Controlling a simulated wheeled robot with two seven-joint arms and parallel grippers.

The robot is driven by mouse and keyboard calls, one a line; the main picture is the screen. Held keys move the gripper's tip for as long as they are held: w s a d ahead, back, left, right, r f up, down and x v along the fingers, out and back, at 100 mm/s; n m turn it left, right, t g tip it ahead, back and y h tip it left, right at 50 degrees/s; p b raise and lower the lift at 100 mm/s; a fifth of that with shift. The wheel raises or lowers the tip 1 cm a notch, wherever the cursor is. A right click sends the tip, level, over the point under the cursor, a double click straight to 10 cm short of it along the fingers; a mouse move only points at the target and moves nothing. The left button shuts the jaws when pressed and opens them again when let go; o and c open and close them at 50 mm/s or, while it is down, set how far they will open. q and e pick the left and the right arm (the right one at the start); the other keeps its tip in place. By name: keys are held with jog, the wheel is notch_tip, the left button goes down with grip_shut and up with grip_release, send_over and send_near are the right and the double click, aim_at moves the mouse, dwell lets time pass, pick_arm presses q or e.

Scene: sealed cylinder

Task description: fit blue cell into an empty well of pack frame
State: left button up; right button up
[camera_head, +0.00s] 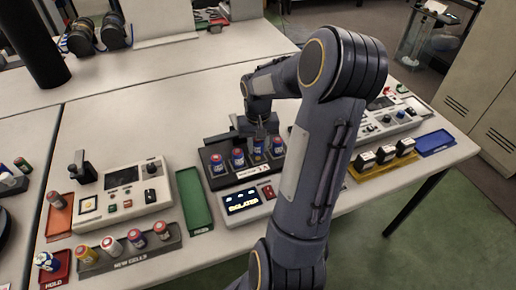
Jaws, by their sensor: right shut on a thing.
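The black pack frame (216,184) stands near the middle of the table, with a row of blue cells with red tops in it. The leftmost blue cell (217,164) and the one beside it (238,159) stand upright. Another blue cell (277,147) stands at the right end. My right gripper (259,138) is over the frame, pointing down, shut on the cell (258,152) in the third position. Whether that cell is fully seated I cannot tell. My right arm hides part of the frame's right side. My left gripper is not in view.
A grey new-cells tray (112,264) holds several cells at the front left. A red hold tray (62,270) with a cell is beside it. A green tray (195,203) and a lit display box (243,201) are close to the frame. Yellow (380,171) and blue trays (436,143) lie right.

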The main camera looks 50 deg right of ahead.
jog(key=shift+f, duration=1)
jog(key=shift+f+b, duration=0.3)
jog(key=shift+f, duration=0.1)
jog(key=o, duration=1)
jog(key=shift+r, duration=0.1)
